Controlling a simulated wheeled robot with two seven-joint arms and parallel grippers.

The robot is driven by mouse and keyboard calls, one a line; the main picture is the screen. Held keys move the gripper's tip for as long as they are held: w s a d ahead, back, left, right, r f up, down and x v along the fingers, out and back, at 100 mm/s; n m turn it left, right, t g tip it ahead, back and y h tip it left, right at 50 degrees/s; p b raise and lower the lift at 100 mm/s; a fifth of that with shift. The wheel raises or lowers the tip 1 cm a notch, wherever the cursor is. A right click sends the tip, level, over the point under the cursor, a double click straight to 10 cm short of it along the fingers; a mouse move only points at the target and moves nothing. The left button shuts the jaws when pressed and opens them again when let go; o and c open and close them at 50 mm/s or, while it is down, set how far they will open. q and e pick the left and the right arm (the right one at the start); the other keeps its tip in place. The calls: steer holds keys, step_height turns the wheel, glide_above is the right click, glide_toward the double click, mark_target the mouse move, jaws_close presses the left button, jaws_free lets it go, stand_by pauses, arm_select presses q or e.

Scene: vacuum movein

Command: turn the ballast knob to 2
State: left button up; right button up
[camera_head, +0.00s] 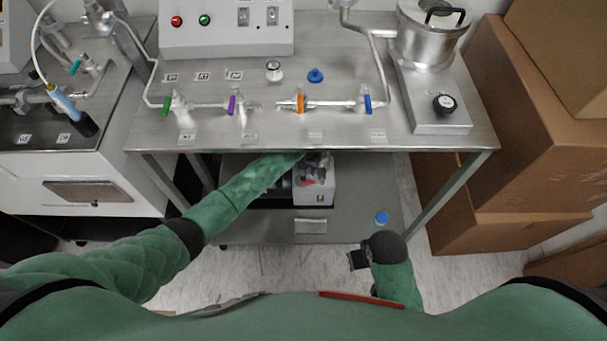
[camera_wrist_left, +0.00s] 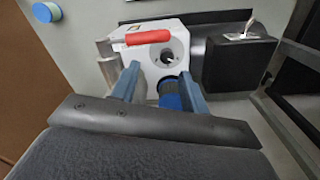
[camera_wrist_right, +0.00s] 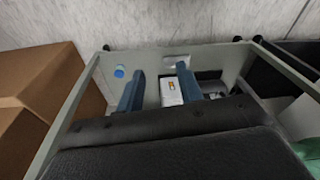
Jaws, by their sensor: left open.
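The white pump (camera_head: 318,190) stands on the lower shelf under the bench. In the left wrist view, its top (camera_wrist_left: 150,68) carries a red handle (camera_wrist_left: 148,37), a round port (camera_wrist_left: 172,49) and a blue knob-like part (camera_wrist_left: 170,101). I cannot be sure that this blue part is the ballast knob, and no numbers can be read. My left gripper (camera_wrist_left: 160,82) is open over the pump, with the blue part between its fingers; contact cannot be told. In the head view the bench edge hides this gripper. My right gripper (camera_wrist_right: 161,82) is open and empty, away from the pump.
The steel bench (camera_head: 340,133) with valves and tubing overhangs the lower shelf (camera_head: 355,205). A blue-capped item (camera_head: 381,218) stands on the shelf, right of the pump. A black box (camera_wrist_left: 238,60) sits beside the pump. Cardboard boxes (camera_head: 530,120) stand on the right.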

mark_target(303, 178)
arm_select(q)
steer(key=shift+w+a, duration=0.3)
steer(key=shift+w, duration=0.2)
steer(key=shift+w+a+f, duration=0.1)
steer(key=shift+w, duration=0.05)
steer(key=shift+f, duration=0.6)
step_height(303, 178, down, 6)
steer(key=shift+r, duration=0.25)
steer(key=shift+f, duration=0.5)
arm_select(e)
steer(key=shift+w+a+f, duration=0.15)
steer(key=shift+a+f, duration=0.05)
steer(key=shift+f, duration=0.4)
